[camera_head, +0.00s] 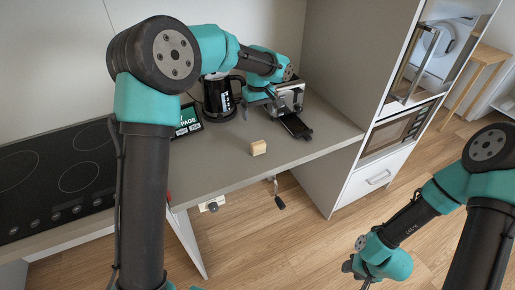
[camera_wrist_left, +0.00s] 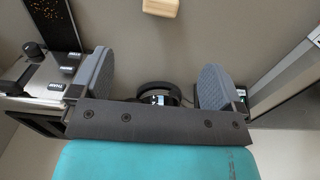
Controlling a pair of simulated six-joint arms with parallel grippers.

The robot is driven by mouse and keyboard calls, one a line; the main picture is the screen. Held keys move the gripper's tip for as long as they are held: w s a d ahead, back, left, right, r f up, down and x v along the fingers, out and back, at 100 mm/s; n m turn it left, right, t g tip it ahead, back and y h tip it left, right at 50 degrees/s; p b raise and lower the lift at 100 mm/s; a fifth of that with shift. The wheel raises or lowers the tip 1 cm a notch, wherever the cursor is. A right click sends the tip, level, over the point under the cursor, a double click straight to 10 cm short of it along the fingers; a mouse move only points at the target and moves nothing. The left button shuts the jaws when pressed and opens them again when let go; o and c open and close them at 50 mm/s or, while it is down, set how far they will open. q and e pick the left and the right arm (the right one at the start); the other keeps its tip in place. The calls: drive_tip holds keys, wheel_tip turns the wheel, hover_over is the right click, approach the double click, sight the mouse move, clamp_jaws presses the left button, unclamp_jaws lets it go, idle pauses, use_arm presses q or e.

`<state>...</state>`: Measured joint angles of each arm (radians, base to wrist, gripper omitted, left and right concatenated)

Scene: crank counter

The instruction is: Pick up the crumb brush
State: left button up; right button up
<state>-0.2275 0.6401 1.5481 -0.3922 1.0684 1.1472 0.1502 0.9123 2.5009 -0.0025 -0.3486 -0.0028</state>
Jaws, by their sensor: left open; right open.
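A small pale-wood block (camera_head: 258,148), which I take to be the crumb brush, stands on the grey counter near its front edge. No bristles can be made out. It also shows at the top edge of the left wrist view (camera_wrist_left: 160,7), partly cut off, beyond my fingers. My left gripper (camera_wrist_left: 157,82) is open and empty, above the counter behind the block; its fingers are hard to see in the head view. My right gripper (camera_head: 355,268) is open and empty, low in front of the counter, far from the block.
A black kettle or jug (camera_head: 218,97), a small screen (camera_head: 187,121) and a silver appliance (camera_head: 290,97) stand close to my left gripper. A black cooktop (camera_head: 62,172) lies at the left, a tall cabinet (camera_head: 350,70) at the right. Counter around the block is clear.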

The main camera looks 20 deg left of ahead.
sight(258, 143)
use_arm(q)
wheel_tip(258, 143, down, 12)
drive_tip(key=shift+f, duration=0.1)
idle(0.5)
drive_tip(key=shift+f, duration=2.6)
drive_tip(key=shift+c, duration=0.3)
drive_tip(key=c, duration=0.9)
